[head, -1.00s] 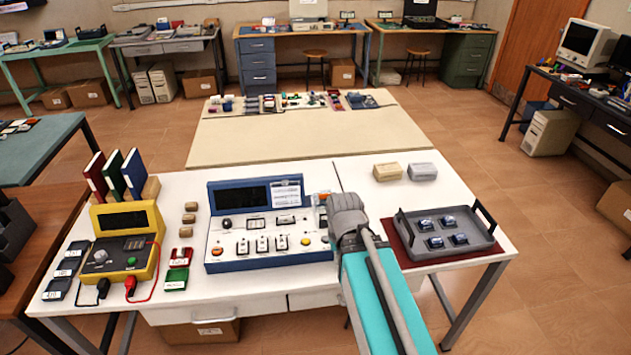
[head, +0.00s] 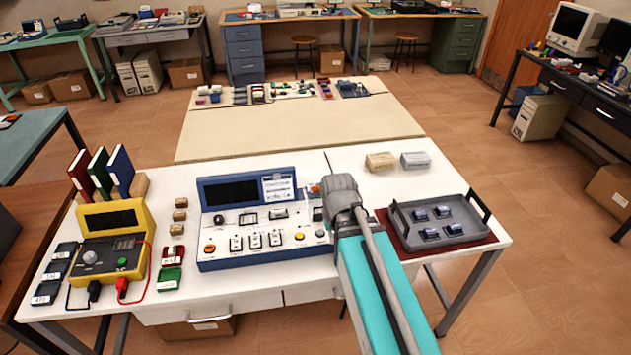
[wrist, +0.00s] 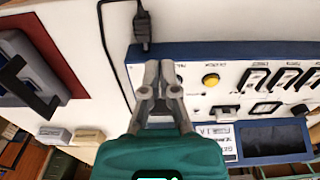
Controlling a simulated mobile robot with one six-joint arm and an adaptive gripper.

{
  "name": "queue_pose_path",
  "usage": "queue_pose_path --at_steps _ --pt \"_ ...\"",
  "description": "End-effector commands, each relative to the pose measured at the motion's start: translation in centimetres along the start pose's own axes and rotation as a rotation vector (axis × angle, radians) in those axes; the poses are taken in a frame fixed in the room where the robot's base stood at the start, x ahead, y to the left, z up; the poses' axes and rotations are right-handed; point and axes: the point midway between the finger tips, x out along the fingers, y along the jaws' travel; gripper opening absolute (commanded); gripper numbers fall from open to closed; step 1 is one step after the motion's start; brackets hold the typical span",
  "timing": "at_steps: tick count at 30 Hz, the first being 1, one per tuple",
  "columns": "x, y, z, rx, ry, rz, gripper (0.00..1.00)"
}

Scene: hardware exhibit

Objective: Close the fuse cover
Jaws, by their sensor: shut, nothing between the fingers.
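The blue and white control panel (head: 262,222) stands on the white table, with a dark screen, a label, switches and buttons. A small orange part (head: 315,189) shows at its upper right, partly hidden by my arm; it may belong to the fuse holder. I cannot make out the fuse cover or whether it is open. My gripper (wrist: 160,72) is shut and empty over the panel's right end, seen in the wrist view, beside a yellow button (wrist: 211,80). In the head view my wrist hides the fingers. Whether the fingertips touch anything is unclear.
A grey tray (head: 399,226) with several small parts lies on a dark red mat to the right. Two small blocks (head: 380,161) (head: 415,160) sit behind it. A yellow meter (head: 112,246) stands left. A black cable (wrist: 109,50) runs from the panel.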

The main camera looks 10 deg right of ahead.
Motion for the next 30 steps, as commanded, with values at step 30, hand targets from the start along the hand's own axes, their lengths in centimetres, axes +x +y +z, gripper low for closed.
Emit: queue_pose_path --at_steps 30 --pt "-6.8 0.5 -26.9 0.004 0.315 -0.001 0.00"
